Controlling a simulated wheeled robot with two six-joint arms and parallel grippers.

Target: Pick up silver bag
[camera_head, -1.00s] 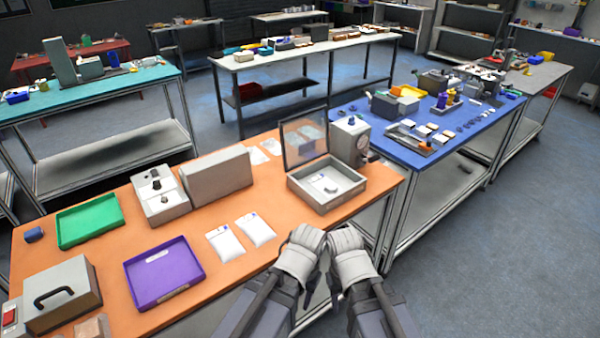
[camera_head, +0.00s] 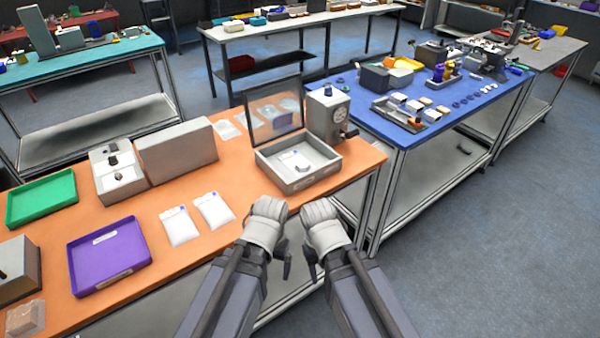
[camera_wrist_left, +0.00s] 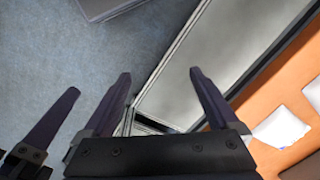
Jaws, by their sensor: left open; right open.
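Two pale silver-white bags with small blue marks lie flat side by side on the orange table, the left bag (camera_head: 180,226) and the right bag (camera_head: 214,211). Parts of two pale bags also show at the right edge of the left wrist view (camera_wrist_left: 281,129). My left gripper (camera_head: 284,262) is in front of the table edge, to the right of the bags and apart from them. In the left wrist view its fingers (camera_wrist_left: 161,76) are spread and empty. My right gripper (camera_head: 311,264) is close beside it, also off the table; its fingers are mostly hidden.
The orange table (camera_head: 145,275) also holds a purple tray (camera_head: 108,262), a green tray (camera_head: 42,200), an open grey box (camera_head: 290,180) with a raised lid, and grey equipment (camera_head: 178,150). A blue table (camera_head: 400,130) stands to the right. Floor (camera_head: 480,270) is clear at right.

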